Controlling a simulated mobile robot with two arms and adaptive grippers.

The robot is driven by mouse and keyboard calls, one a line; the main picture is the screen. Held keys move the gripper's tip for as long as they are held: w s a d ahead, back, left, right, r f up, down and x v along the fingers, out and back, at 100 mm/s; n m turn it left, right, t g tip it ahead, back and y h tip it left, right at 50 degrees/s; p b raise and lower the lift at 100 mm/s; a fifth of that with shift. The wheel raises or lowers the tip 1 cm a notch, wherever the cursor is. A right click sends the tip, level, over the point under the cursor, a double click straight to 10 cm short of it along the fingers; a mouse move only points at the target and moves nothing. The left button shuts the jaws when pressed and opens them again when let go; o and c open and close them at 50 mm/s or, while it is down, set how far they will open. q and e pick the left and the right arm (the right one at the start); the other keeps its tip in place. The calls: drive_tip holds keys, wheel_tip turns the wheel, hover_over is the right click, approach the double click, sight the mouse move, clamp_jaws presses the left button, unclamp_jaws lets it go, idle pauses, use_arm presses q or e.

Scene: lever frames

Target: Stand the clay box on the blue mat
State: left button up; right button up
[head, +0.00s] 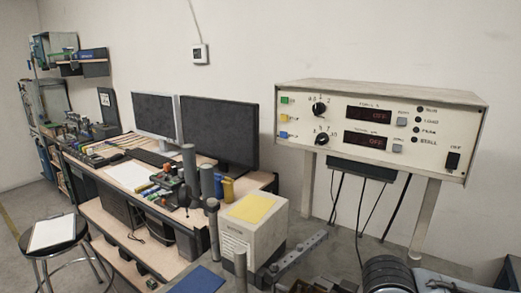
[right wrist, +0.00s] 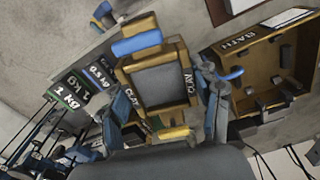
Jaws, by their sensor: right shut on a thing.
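The clay box (right wrist: 163,84) is a tan, open-topped box with grey filling and CLAY lettering on its rim, in the right wrist view. My right gripper (right wrist: 167,112) is shut on it, with a finger at either side. The box's underside is hidden, so I cannot tell what is below it. A flat blue patch (head: 198,280), which looks like the blue mat, shows at the bottom edge of the head view, partly cut off. I cannot make out the clay box or either gripper in the head view.
A tan tray marked BATH (right wrist: 240,93) holds small dark pieces, close right of the clay box. In the head view, a pale box with a yellow top (head: 251,208) stands right of the blue patch, near grey posts (head: 214,225). An instrument panel (head: 378,125) stands behind.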

drive_tip(key=n, duration=0.4)
drive_tip(key=d+n, duration=0.1)
drive_tip(key=shift+s+f+n+b, duration=0.2)
drive_tip(key=shift+f+n+b, duration=0.05)
drive_tip(key=shift+n+b, duration=0.15)
drive_tip(key=n, duration=0.3)
drive_tip(key=shift+s+d, duration=0.15)
drive_tip(key=shift+d, duration=0.05)
